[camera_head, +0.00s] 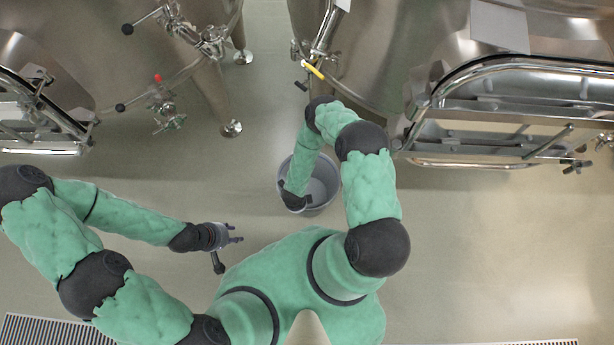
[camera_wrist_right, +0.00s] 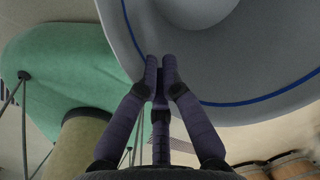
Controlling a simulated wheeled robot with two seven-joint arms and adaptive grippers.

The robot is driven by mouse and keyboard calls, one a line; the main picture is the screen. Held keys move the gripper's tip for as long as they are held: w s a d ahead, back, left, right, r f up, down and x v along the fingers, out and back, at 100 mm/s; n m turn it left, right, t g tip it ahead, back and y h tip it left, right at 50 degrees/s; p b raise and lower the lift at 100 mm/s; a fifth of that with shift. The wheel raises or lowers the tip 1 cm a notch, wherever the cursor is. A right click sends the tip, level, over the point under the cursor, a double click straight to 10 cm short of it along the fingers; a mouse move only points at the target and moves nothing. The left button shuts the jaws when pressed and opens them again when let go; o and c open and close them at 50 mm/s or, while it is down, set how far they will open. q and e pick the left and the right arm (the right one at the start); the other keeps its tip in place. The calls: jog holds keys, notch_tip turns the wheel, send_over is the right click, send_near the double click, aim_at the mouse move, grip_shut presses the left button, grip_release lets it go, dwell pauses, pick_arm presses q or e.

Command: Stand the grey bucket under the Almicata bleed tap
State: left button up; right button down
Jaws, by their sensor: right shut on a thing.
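The grey bucket (camera_head: 324,188) looks empty and upright, partly hidden under my right forearm in the head view. In the right wrist view its grey wall with a blue line (camera_wrist_right: 252,104) fills the upper right. My right gripper (camera_wrist_right: 161,72) has its fingers shut on the bucket's edge; in the head view the arm hides its fingertips. My left gripper (camera_head: 232,248) is empty, its fingers spread, left of the bucket. A yellow-handled tap (camera_head: 313,70) is on the middle vat, beyond the bucket. A red-knobbed valve (camera_head: 158,80) is on the left vat. No name is readable on either.
Steel vats stand at the back left (camera_head: 90,40) and back right (camera_head: 385,50), with metal legs such as this foot (camera_head: 231,128). A hatch frame with a rail (camera_head: 480,164) juts out at right. Open floor lies right of the bucket. Floor grates (camera_head: 45,330) run along the front.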

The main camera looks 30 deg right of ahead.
jog(key=w+d+f+b, duration=0.2)
jog(key=w+f, duration=0.2)
jog(key=w+d+f+b, duration=0.3)
jog(key=f, duration=0.2)
jog(key=w+d+f+b, duration=0.2)
jog(key=w+f+b, duration=0.1)
jog(key=w+f, duration=0.1)
jog(key=shift+w+d+f, duration=0.15)
jog(key=shift+w+d, duration=0.15)
jog(key=c, duration=1.4)
grip_release()
